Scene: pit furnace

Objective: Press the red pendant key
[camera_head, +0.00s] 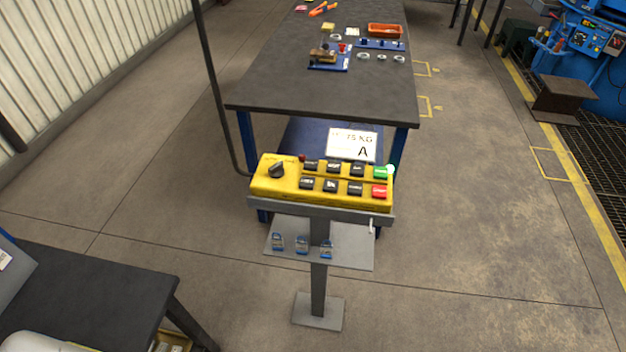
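The yellow pendant (265,187) rests on a grey stand in the middle of the head view. Its red key (379,192) is at the right end of the lower row, just below a green key (380,172). Several black keys and a black rotary knob (277,170) are to the left of it. A small red button (302,158) sits on the top edge of the pendant. Neither of my grippers is in the frame.
Several padlocks hang on the stand's lower grey plate (350,254). A dark workbench (290,90) with small parts and an orange tray (386,30) stands behind. Another dark table (95,285) is at lower left.

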